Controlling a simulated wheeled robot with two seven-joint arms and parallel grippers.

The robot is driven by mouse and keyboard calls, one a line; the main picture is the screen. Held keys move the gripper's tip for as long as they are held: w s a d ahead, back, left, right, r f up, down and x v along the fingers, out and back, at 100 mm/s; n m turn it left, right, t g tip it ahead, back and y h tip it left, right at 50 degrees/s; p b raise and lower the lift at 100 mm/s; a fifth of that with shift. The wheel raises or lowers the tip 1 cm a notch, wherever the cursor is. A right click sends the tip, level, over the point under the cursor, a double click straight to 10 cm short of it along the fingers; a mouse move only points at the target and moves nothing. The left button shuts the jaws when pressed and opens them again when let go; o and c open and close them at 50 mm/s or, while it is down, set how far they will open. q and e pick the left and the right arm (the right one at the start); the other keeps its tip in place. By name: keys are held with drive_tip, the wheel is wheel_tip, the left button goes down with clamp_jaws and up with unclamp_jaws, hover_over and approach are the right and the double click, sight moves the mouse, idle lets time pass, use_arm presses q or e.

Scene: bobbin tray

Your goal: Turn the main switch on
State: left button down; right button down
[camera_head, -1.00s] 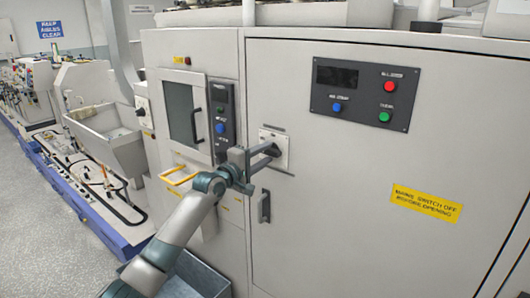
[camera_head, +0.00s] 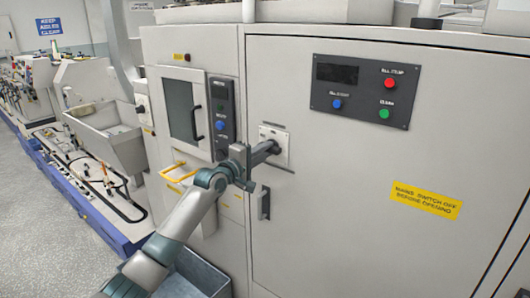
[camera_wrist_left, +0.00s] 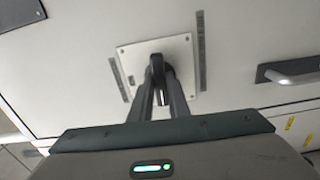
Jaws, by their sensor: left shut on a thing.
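The main switch's pale square plate (camera_head: 284,157) is on the grey cabinet front, left of the wide door's middle. In the left wrist view the plate (camera_wrist_left: 130,56) looks slightly tilted, and the dark switch handle (camera_wrist_left: 157,66) stands at its centre. My left gripper (camera_head: 268,149) reaches the plate from the front left and is shut on the switch handle. In the wrist view its two fingers (camera_wrist_left: 162,82) close around the handle, hiding part of it. In the head view the fingers cover most of the handle. My right gripper is in neither view.
A dark panel (camera_head: 360,92) with red, green and blue buttons is at the upper right. A yellow label (camera_head: 426,201) and a door handle (camera_head: 264,203) are on the cabinet. A narrow button panel (camera_head: 221,117) and a yellow bracket (camera_head: 183,172) are left of the switch.

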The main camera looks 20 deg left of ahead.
use_arm(q)
drive_tip(key=shift+f, duration=0.1)
drive_tip(key=m+b, duration=0.2)
drive_tip(key=m, duration=0.2)
drive_tip(key=shift+m, duration=0.4)
drive_tip(key=m+b, duration=0.1)
drive_tip(key=m, duration=0.2)
drive_tip(key=shift+m, duration=0.3)
drive_tip(key=shift+m+b, duration=1.05)
drive_tip(key=shift+m, duration=3.55)
